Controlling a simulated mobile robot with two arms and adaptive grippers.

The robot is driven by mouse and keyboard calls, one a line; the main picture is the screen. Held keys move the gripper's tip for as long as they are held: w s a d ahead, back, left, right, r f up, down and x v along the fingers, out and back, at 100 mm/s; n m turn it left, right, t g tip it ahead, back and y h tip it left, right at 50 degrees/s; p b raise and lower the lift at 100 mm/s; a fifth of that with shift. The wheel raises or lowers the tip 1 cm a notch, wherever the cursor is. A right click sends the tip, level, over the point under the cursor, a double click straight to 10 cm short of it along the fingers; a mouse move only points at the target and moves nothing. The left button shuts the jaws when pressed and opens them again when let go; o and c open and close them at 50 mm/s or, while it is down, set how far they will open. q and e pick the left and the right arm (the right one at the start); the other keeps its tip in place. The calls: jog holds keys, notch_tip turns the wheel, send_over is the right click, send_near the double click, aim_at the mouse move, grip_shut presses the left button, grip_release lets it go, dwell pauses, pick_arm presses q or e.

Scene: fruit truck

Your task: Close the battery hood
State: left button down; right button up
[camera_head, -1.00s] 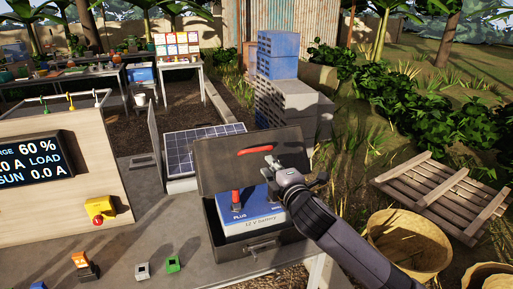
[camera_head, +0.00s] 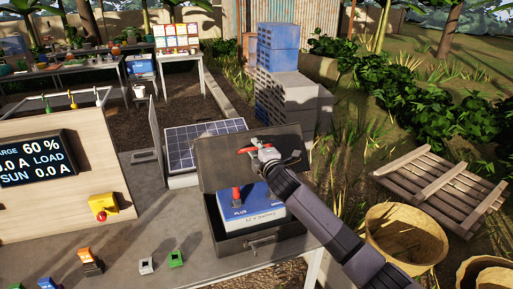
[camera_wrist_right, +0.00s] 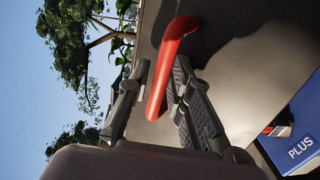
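The battery hood (camera_head: 222,164) is a dark grey lid standing raised at the back of the battery box (camera_head: 236,246). A red handle (camera_head: 246,150) is on its face. A blue and white battery (camera_head: 250,210) with a red terminal sits in the open box. My right gripper (camera_head: 262,150) is at the right part of the handle. In the right wrist view, the red handle (camera_wrist_right: 172,65) lies between the two fingers (camera_wrist_right: 160,72), with a small gap at the left finger, so the gripper looks open around it. My left gripper is not in view.
The box stands on a grey table (camera_head: 150,205) near its right edge. A wooden panel with a display (camera_head: 36,158) is at the left, and small coloured blocks (camera_head: 88,258) lie in front. A solar panel (camera_head: 190,140) is behind. Baskets (camera_head: 405,232) and a pallet (camera_head: 440,182) are at right.

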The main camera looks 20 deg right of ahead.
jog(key=shift+c, duration=0.2)
grip_shut()
dwell(0.6)
